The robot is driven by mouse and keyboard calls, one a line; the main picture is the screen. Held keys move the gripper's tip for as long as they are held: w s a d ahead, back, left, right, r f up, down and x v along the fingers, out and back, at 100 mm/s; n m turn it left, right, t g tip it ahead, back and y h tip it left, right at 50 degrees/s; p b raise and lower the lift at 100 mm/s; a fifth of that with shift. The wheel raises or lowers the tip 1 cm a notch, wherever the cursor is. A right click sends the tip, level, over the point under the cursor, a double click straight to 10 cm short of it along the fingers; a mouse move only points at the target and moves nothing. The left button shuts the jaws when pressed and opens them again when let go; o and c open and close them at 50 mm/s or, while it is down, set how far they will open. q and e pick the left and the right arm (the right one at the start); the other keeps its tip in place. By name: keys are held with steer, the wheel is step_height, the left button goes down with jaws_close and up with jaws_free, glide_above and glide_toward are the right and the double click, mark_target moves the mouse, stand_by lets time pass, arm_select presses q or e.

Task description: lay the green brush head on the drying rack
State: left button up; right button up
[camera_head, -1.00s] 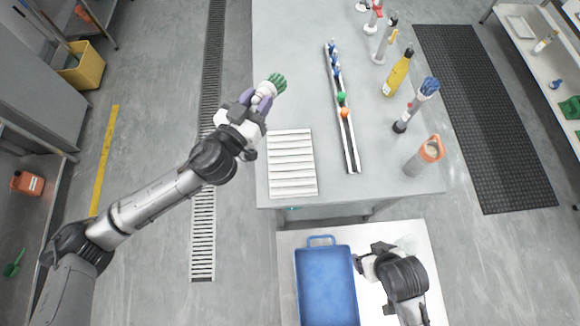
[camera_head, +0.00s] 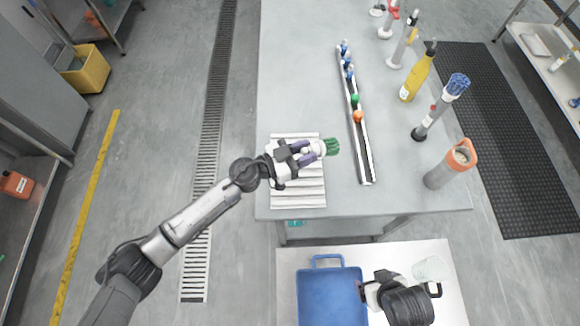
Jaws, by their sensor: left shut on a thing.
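The green brush head (camera_head: 332,147) has green bristles and a white body. My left gripper (camera_head: 308,150) is shut on it, with the bristles pointing right. The drying rack (camera_head: 298,195) is a white slatted board lying flat at the table's near left corner. The gripper and brush head are over the rack's upper part, and the bristles reach past its right edge. I cannot tell the height above the slats. My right gripper (camera_head: 372,294) is at the bottom, by the blue tray; its fingers are too unclear to judge.
A metal rail (camera_head: 366,160) with blue, green and orange pieces lies right of the rack. An orange-topped container (camera_head: 450,165), a blue-bristled brush (camera_head: 442,105) and a yellow bottle (camera_head: 417,78) stand further right. A blue tray (camera_head: 330,294) lies below the table edge.

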arm_select(q)
steer(key=w+a+f+b, duration=0.1)
steer(key=a+f, duration=0.1)
steer(key=a, duration=0.1)
steer(key=w+a+f+b, duration=0.1)
steer(key=a+f, duration=0.1)
steer(key=a, duration=0.1)
steer(key=w+a+f+b, duration=0.1)
steer(key=a+f+b, duration=0.1)
steer(key=a, duration=0.1)
steer(key=shift+a+f, duration=0.35)
steer(key=shift+a, duration=0.05)
steer(key=shift+w+a+f+b, duration=0.1)
steer(key=shift+a+f+b, duration=0.15)
steer(key=shift+f, duration=0.5)
steer(key=shift+a+f+b, duration=0.1)
steer(key=shift+f+b, duration=0.3)
steer(key=shift+f, duration=0.3)
steer(key=shift+w+a+f+b, duration=0.1)
steer(key=shift+a+f+b, duration=0.15)
steer(key=shift+f, duration=0.5)
steer(key=shift+f, duration=0.1)
steer(key=shift+f, duration=0.1)
steer(key=o, duration=1)
steer(key=shift+f, duration=0.1)
steer(key=shift+r, duration=0.3)
steer(key=p+v, duration=0.1)
steer(key=v, duration=1.1)
